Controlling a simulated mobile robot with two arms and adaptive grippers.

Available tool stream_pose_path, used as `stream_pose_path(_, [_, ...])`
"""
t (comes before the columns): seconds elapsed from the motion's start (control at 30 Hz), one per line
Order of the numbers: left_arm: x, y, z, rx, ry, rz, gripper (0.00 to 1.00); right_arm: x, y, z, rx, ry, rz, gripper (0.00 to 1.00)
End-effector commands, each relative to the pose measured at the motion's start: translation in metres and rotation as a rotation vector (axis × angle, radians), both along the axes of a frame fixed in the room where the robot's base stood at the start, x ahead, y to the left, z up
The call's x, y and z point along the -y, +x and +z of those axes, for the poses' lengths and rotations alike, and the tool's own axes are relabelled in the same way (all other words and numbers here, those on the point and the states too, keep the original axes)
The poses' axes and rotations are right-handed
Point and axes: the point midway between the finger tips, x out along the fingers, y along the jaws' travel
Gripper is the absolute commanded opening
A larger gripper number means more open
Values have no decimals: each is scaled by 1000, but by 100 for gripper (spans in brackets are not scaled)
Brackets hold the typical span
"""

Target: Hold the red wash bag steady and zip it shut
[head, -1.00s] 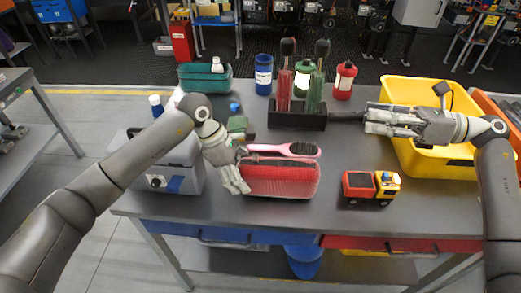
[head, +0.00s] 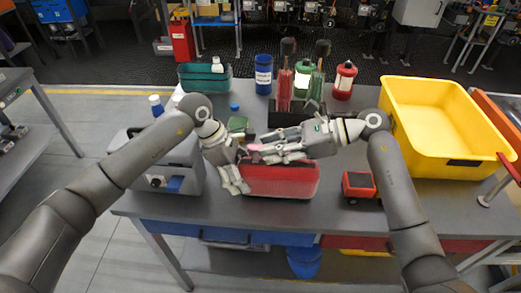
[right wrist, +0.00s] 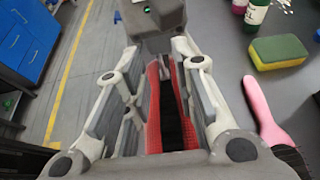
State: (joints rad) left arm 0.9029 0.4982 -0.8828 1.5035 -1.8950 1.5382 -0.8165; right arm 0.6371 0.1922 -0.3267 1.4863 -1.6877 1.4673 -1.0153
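The red wash bag (head: 290,182) lies on the grey table in front of me, long side left to right. In the right wrist view the bag (right wrist: 153,115) shows a dark open gap between its red sides. My left gripper (head: 236,180) is at the bag's left end, touching or very near it; its grip is unclear. It also shows at the top of the right wrist view (right wrist: 155,22). My right gripper (head: 262,153) is over the bag's left part, fingers apart, with the bag below between them. I cannot make out the zip pull.
A pink brush (right wrist: 262,108) lies beside the bag, with a sponge (right wrist: 278,52) near it. A dark bottle rack (head: 290,117) stands behind. A toy truck (head: 358,184) is to the right, partly behind my right arm. A yellow tub (head: 440,130) is at far right.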

Motion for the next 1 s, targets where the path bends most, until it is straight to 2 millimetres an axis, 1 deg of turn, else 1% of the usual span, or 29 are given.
stream_pose_path(0.03, [0, 0, 0, 0, 1, 1, 31, -9, -1, -3, -2, 2, 1, 25])
stream_pose_path(0.2, [0, 0, 0, 0, 1, 1, 31, -26, 0, -11, -2, 1, 0, 25])
stream_pose_path(0.33, [0, 0, 0, 0, 1, 1, 31, -31, 0, -13, -2, -1, -1, 25])
stream_pose_path(0.57, [0, 0, 0, 0, 1, 1, 31, -31, 0, -14, -2, -1, -1, 25])
stream_pose_path(0.6, [0, 0, 0, 0, 1, 1, 31, -31, 0, -14, -2, -1, -1, 24])
stream_pose_path(0.7, [0, 0, 0, 0, 1, 1, 31, -31, 0, -14, -1, -1, 0, 11])
stream_pose_path(0.8, [-1, 0, 0, 0, 1, 1, 31, -31, 0, -13, -1, -1, 0, 0])
stream_pose_path(1.0, [-1, 0, 0, 0, 1, 1, 31, -31, 0, -13, -1, 0, -1, 0])
